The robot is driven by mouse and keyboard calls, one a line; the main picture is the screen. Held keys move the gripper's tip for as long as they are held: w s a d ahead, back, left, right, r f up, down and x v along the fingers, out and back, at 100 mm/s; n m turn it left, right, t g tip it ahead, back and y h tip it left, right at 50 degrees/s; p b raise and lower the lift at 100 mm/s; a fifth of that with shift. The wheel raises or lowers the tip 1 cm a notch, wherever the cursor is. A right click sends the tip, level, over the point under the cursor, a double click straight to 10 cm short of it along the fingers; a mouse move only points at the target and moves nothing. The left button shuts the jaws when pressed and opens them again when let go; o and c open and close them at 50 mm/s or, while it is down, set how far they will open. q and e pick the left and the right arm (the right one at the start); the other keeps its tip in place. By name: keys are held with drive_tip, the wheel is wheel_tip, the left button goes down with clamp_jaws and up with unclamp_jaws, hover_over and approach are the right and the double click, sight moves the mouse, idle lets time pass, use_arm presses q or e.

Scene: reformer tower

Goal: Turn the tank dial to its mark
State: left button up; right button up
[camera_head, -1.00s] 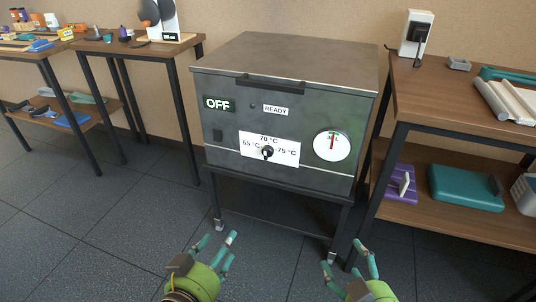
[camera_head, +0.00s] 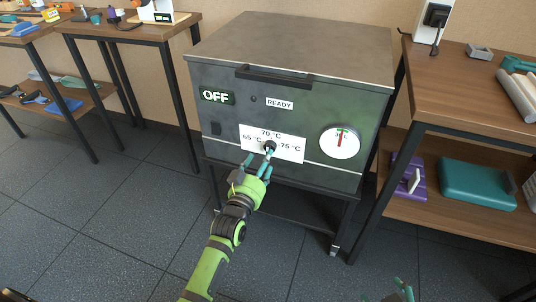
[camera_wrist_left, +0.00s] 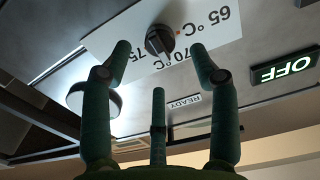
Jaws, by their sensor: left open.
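The tank (camera_head: 230,120) is a dark grey metal box on a stand. Its black dial (camera_head: 270,146) sits on a white plate (camera_head: 290,151) marked 65, 70 and 75 °C. My left gripper (camera_head: 264,158) is right in front of the dial, with its fingers spread. In the left wrist view the dial (camera_wrist_left: 159,40) shows between the two outer fingertips (camera_wrist_left: 160,48), with gaps on both sides. The third finger is below it. Where the dial points is hard to tell. Of my right gripper (camera_head: 402,292), only fingertips show at the bottom edge.
The tank front has an OFF display (camera_head: 216,96), a READY label (camera_head: 279,103), a round gauge (camera_head: 340,141) and a black handle (camera_head: 287,77). A wooden table (camera_head: 470,100) stands close on the right, another (camera_head: 185,22) on the left. The floor in front is clear.

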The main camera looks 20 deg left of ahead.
use_arm(q)
drive_tip(key=shift+w+b, duration=0.6)
drive_tip(key=shift+w, duration=1.55)
use_arm(e)
drive_tip(key=w+a+r+t+y, duration=0.1)
drive_tip(key=w+a+r+t, duration=0.2)
drive_tip(key=w+r+t, duration=0.2)
drive_tip(key=shift+r+n+y, duration=0.3)
drive_tip(key=shift+r+y, duration=0.1)
drive_tip(key=shift+r, duration=0.6)
drive_tip(key=shift+a, duration=0.1)
use_arm(q)
drive_tip(key=c, duration=1.1)
